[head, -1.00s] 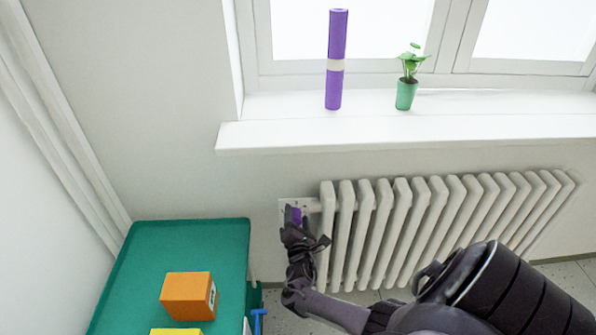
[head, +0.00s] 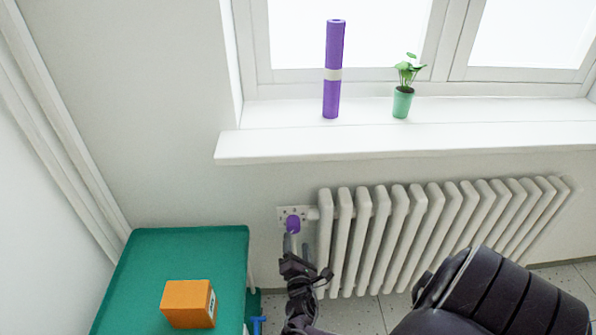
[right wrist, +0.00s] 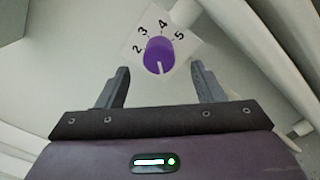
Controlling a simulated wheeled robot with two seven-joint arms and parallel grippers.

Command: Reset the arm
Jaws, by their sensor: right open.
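My right gripper (head: 297,246) is in front of the wall below the window sill, just under a purple knob (head: 292,224) on a white dial plate (head: 286,213). In the right wrist view my right gripper (right wrist: 160,88) is open and empty, its two fingers apart. The purple knob (right wrist: 158,54) shows beyond and between the fingertips, with a white pointer mark and the numbers 2 to 5 around it on the plate (right wrist: 180,30). The fingers do not touch the knob. My left gripper is not in view.
A white radiator (head: 425,235) stands right beside the dial. A green table (head: 190,250) with an orange box (head: 188,303) is at the lower left. A purple roll (head: 333,70) and a potted plant (head: 402,100) stand on the white sill (head: 370,145).

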